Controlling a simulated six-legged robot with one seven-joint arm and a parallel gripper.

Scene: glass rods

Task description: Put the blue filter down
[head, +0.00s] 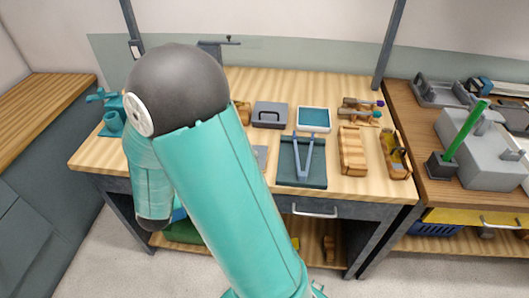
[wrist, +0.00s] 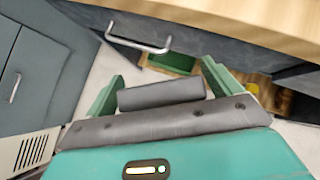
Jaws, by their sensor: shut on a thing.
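In the wrist view, my gripper (wrist: 163,78) has its two green fingers set well apart, one on each side of a dark grey bar. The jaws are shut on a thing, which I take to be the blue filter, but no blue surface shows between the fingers. I cannot tell whether the grey bar is part of the filter or of my gripper. In the head view, my arm hangs down in front of the workbench (head: 95,155) at its left, and my gripper is hidden there. The wrist view shows no surface touching the gripper.
The bench top holds a white-rimmed blue tray (head: 313,128), a dark teal mat (head: 290,181) with tongs, a grey box (head: 269,114) and wooden holders (head: 352,152). A drawer handle (wrist: 138,45) and the bench edge (wrist: 270,20) lie beyond my gripper. A cabinet stands left.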

